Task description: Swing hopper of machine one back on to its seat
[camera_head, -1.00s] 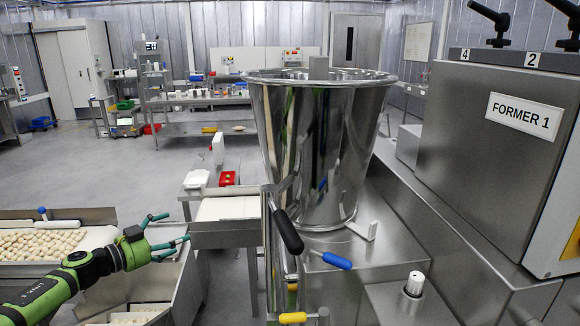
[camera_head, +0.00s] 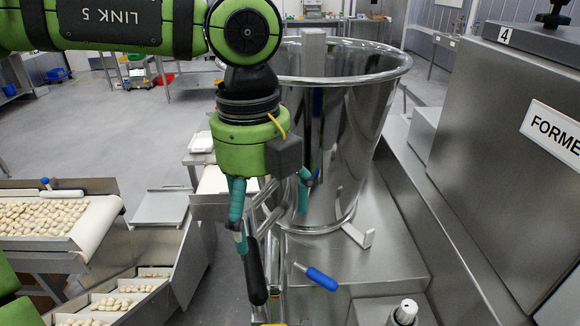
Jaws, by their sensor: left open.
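The hopper (camera_head: 345,150) is a shiny, tapered steel bucket with a rolled rim. It stands upright above the steel top of the machine labelled as a former (camera_head: 552,132); whether its base is fully on its seat cannot be told. A steel arm on its left side carries a black handle (camera_head: 255,275) that hangs down. My left gripper (camera_head: 271,226) points down in front of the hopper's left side, its teal fingers spread. One finger overlaps the handle's upper end in the picture; contact is unclear. My left arm hides part of the rim. My right gripper is out of view.
A blue-handled lever (camera_head: 321,279) lies on the machine front below the hopper. A small steel bracket (camera_head: 358,236) stands right of the hopper's base. A pale knob (camera_head: 405,312) is at the bottom right.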

